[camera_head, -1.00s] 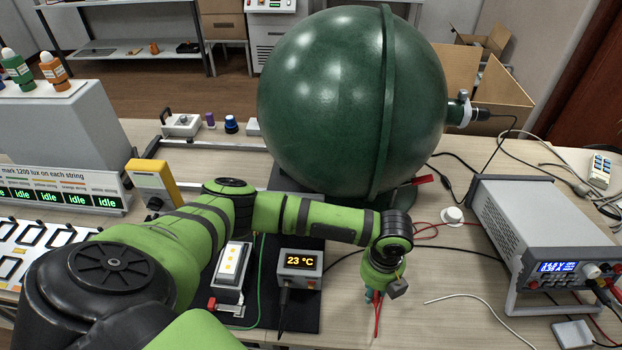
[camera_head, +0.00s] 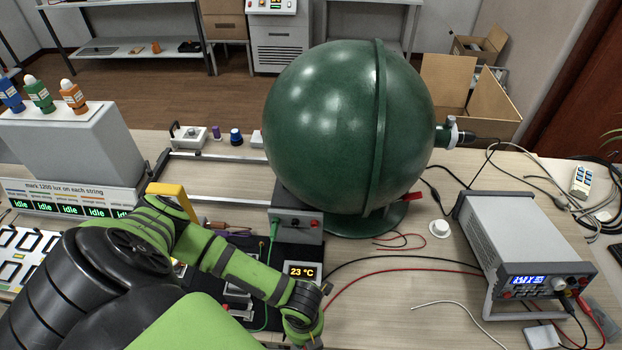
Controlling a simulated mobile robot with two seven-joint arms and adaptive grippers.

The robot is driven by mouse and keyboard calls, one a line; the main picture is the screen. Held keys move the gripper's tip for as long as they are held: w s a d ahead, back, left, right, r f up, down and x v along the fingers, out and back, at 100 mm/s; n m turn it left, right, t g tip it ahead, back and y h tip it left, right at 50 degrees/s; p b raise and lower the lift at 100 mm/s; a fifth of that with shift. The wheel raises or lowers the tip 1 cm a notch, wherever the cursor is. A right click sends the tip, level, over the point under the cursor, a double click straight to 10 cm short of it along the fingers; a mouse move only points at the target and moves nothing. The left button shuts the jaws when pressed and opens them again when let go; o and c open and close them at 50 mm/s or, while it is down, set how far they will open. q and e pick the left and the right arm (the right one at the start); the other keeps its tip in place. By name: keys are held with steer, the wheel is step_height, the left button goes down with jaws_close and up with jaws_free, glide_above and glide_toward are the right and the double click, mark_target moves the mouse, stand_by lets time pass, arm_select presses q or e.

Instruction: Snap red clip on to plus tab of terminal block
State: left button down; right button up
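My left arm comes in from the left and reaches down to the bottom edge beside the 23 °C display box. My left gripper (camera_head: 308,341) is at that edge, with its fingers mostly hidden or cut off. A red lead (camera_head: 372,278) runs from the power supply to beside the gripper; the red clip itself cannot be made out. Small grey parts with red bits (camera_head: 237,296) on the dark mat are partly behind my forearm. I cannot tell whether they are the terminal block, and no plus tab can be made out. My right gripper is not in view.
The display box (camera_head: 300,273) stands on the dark mat. A large green sphere (camera_head: 345,125) rests behind it. A power supply (camera_head: 530,240) is at the right.

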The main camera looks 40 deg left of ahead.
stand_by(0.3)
arm_select(q)
steer(key=shift+w+a+b, duration=0.1)
steer(key=shift+w+a, duration=0.4)
steer(key=shift+w, duration=0.3)
steer(key=shift+w+a+b, duration=0.1)
steer(key=shift+w+a, duration=0.45)
steer(key=shift+w, duration=0.2)
steer(key=shift+w+a+b, duration=0.1)
steer(key=shift+w+a, duration=0.4)
steer(key=shift+w, duration=0.3)
steer(key=c, duration=1.8)
jaws_free()
jaws_close()
steer(key=shift+p, duration=0.55)
